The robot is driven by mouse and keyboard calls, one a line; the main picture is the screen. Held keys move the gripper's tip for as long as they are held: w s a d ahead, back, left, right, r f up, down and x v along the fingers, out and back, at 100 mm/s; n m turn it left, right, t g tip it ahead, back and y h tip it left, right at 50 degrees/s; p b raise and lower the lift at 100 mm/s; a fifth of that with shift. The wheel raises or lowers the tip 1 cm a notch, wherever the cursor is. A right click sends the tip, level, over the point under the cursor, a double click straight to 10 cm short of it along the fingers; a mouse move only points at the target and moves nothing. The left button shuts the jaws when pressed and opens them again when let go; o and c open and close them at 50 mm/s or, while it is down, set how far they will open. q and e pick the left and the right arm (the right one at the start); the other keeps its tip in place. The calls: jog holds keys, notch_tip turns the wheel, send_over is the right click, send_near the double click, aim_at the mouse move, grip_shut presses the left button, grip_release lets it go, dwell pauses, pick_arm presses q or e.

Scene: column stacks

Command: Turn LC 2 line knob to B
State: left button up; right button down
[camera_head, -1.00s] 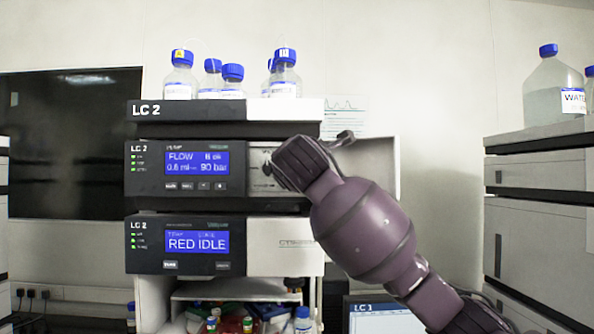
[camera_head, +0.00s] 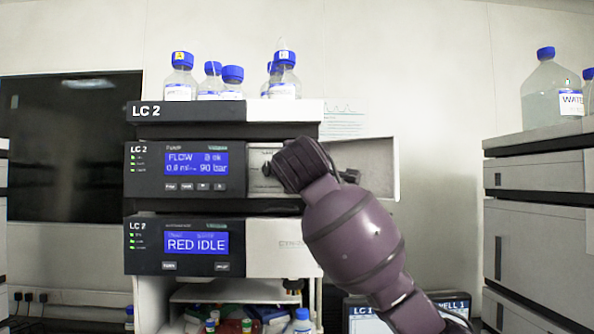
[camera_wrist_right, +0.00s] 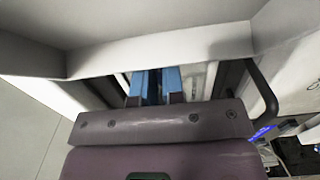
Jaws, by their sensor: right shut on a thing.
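The LC 2 stack stands in the middle of the head view, with its pump module (camera_head: 186,170) showing a blue FLOW display. My right gripper (camera_head: 272,168) is at the pale panel just right of that display. It is shut on the line knob, which its dark body mostly hides; only a small dark bit shows at the panel. The knob's letter marks cannot be read. In the right wrist view, the blue fingers (camera_wrist_right: 155,82) reach in beneath a pale ledge, and what lies between them is hidden. My left gripper is not in view.
The RED IDLE module (camera_head: 184,245) sits below the pump. Several blue-capped bottles (camera_head: 181,78) stand on top of the stack. An open pale door (camera_head: 375,160) is close to my right wrist. Another instrument stack (camera_head: 535,230) stands at the right, and an LC 1 screen (camera_head: 366,318) is low down.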

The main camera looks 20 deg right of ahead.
dwell(0.5)
jog(key=c, duration=1.2)
grip_release()
jog(key=shift+s+a, duration=0.15)
jog(key=shift+s, duration=0.45)
jog(key=b+v, duration=0.2)
jog(key=v, duration=0.7)
jog(key=shift+s+a, duration=0.1)
jog(key=shift+s, duration=0.2)
